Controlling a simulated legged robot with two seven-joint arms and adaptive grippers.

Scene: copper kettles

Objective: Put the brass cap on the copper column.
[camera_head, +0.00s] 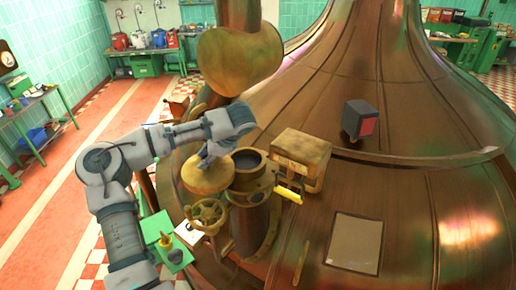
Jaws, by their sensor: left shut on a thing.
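The brass cap (206,177) is a round, dull gold disc. My left gripper (208,156) is shut on the top of the cap and holds it just left of the copper column (246,222). The column's open, dark round mouth (247,160) shows, with a brass flange around it. The cap's right edge is close to the flange; I cannot tell whether they touch. The cap looks roughly level. My right gripper is not in view.
A brass handwheel (207,215) sits below the cap. A brass box (301,158) and a yellow handle (288,195) are right of the column. A copper pipe with a brass bulge (240,58) hangs behind. A dark box (361,119) stands on the kettle (400,120).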

